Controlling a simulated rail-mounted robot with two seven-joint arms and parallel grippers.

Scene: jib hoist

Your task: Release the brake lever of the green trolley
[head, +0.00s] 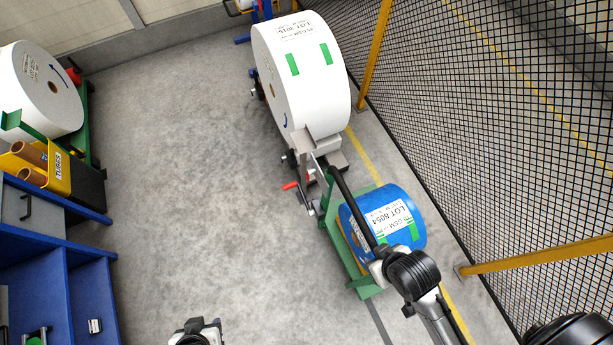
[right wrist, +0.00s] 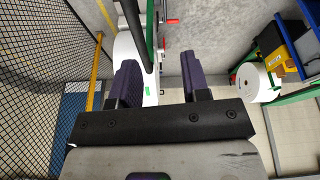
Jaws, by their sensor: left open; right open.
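A green trolley (head: 361,272) with a blue roll (head: 409,206) stands at right of centre in the head view. A red-handled lever (head: 290,186) sticks out to the left near its upper end; I cannot tell whether it belongs to this trolley. A red handle (right wrist: 172,21) shows at the top of the right wrist view. My left gripper (head: 197,332) is at the bottom edge of the head view, open, over bare floor and well away from the lever. My right gripper (right wrist: 161,84) is open, with nothing visible between its fingers.
A large white roll (head: 305,80) stands beyond the trolley. Another white roll (head: 38,90) rests on a green frame at left, above a blue bench (head: 60,248). A mesh fence (head: 500,130) lines the right side. The middle floor is clear.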

